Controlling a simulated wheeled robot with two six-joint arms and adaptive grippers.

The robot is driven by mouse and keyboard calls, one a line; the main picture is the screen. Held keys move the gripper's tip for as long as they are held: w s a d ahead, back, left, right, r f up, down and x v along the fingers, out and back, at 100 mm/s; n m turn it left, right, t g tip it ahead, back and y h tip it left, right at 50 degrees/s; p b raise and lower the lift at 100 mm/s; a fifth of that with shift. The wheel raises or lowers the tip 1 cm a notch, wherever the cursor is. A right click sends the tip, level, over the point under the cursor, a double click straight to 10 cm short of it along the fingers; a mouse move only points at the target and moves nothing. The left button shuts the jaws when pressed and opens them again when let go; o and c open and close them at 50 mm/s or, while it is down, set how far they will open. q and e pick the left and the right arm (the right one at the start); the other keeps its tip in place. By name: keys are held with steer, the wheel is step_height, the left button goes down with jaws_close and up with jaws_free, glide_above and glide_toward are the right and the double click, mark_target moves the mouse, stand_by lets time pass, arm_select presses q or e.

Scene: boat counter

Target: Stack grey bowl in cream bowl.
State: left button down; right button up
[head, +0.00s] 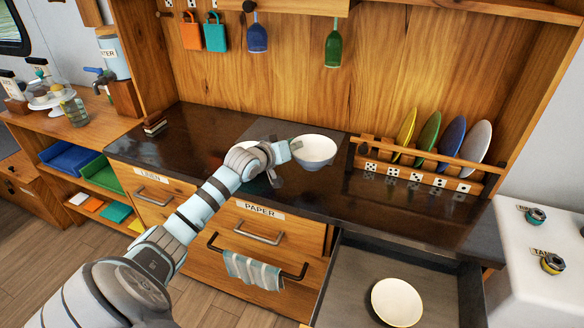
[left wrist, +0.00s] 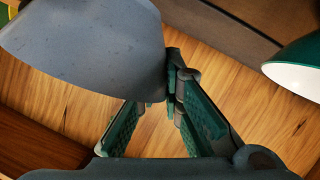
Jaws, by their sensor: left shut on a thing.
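The grey bowl (head: 313,152), with a white inside, is upright at the back of the dark counter in the head view. My left gripper (head: 293,150) is shut on its left edge. In the left wrist view the bowl's grey side (left wrist: 85,45) fills the upper left, its edge between the fingers (left wrist: 165,115). I cannot tell whether it touches the counter. The cream bowl (head: 397,302) sits upright and empty in the open drawer at the lower right. My right gripper is not in view.
A green bowl (left wrist: 297,65) with a white inside shows at the right of the left wrist view. A wooden rack (head: 425,174) with several coloured plates stands right of the grey bowl. The open drawer (head: 362,257) has bare floor around the cream bowl. A towel (head: 254,271) hangs in front.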

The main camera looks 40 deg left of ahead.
arm_select(q)
step_height(320, 180, down, 7)
steer(key=shift+r+b, duration=0.15)
steer(key=shift+b, duration=0.45)
steer(key=c, duration=1.7)
jaws_free()
steer(key=shift+s+r, duration=0.15)
steer(key=shift+s, duration=0.15)
steer(key=p+v, duration=0.6)
steer(key=v, duration=0.5)
steer(key=shift+s+r+p, duration=0.1)
steer(key=shift+s+p, duration=0.15)
steer(key=shift+p, duration=0.05)
steer(key=shift+d, duration=0.1)
